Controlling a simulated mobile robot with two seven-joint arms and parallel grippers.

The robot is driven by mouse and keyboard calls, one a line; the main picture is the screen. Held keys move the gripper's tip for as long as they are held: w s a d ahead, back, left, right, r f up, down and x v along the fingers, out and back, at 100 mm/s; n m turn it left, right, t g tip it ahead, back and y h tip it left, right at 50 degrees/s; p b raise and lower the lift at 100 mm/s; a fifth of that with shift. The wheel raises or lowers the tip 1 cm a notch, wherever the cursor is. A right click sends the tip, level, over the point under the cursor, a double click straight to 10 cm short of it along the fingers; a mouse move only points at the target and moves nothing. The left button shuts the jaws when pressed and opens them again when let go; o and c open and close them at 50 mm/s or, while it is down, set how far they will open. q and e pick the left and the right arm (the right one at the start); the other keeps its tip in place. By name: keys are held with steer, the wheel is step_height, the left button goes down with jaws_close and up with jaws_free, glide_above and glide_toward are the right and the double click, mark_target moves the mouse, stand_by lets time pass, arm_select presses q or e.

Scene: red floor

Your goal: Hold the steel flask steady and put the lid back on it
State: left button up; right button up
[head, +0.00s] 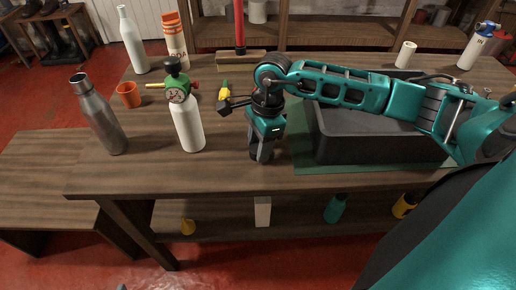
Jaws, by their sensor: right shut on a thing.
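The steel flask (101,119) stands at the left front of the table, tilted in the picture, with a narrower neck at its top. No gripper touches it. My right gripper (262,155) points down near the front edge at mid-table, well to the right of the flask. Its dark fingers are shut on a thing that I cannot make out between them. I cannot pick out the flask's lid for certain.
A white cylinder with a gauge (188,125) stands right of the flask. An orange cup (129,95), a white bottle (132,40) and an orange-striped tube (175,40) are behind. A dark grey bin (375,150) on a green mat fills the right side.

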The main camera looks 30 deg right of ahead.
steer(key=shift+c, duration=0.7)
steer(key=shift+r, duration=0.5)
arm_select(q)
steer(key=shift+s+a+r+p, duration=0.25)
steer(key=shift+a+r+p, duration=0.15)
steer(key=shift+p, duration=0.55)
arm_select(e)
step_height(320, 180, up, 19)
